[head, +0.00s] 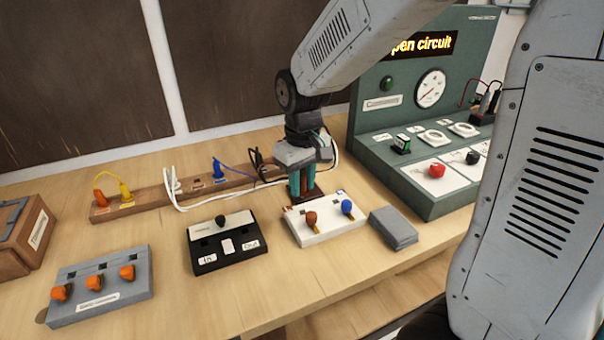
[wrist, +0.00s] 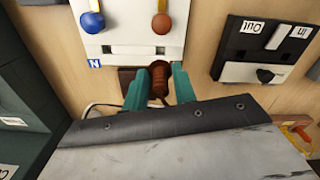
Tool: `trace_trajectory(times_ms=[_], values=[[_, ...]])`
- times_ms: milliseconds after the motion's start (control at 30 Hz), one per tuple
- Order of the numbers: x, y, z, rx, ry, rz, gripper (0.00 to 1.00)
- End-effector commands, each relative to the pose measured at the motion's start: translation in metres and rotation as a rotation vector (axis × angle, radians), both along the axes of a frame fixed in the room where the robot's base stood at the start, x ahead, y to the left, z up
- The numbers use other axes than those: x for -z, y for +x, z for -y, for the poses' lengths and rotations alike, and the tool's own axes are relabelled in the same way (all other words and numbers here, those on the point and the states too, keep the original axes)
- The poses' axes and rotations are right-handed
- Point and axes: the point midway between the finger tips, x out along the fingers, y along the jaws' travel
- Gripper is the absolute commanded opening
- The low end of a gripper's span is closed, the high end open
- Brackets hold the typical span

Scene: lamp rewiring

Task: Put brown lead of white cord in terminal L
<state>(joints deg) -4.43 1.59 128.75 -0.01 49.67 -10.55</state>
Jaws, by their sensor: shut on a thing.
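My gripper (head: 302,190) has teal fingers pointing down at the back edge of the white terminal block (head: 329,230). In the wrist view my gripper (wrist: 157,90) is shut on the brown lead (wrist: 159,78), whose end is at the block's edge. I cannot tell whether the end is inside a terminal. The block has a brown lever (head: 311,217) and a blue lever (head: 347,208); the lead lines up with the brown-lever side. An N label (wrist: 94,64) shows on the blue side; the L label is not readable. The white cord (head: 215,198) runs from the left towards my gripper.
A black switch block (head: 227,258) stands left of the terminal block, and a grey box (head: 393,228) lies right. A wooden rail (head: 150,201) with yellow and blue leads is behind. The green test panel (head: 365,110) reads "open circuit". A grey three-lever block (head: 100,290) is front left.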

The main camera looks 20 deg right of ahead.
Motion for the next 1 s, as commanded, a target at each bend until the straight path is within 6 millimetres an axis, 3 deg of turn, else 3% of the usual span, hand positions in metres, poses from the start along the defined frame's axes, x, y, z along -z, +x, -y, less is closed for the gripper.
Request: trace_trajectory(times_ms=[500, 1000], values=[[0.039, 0.0, -0.001, -0.001, -0.001, -0.002, 0.06], [0.047, 0.0, 0.0, -0.001, 0.0, 0.001, 0.06]])
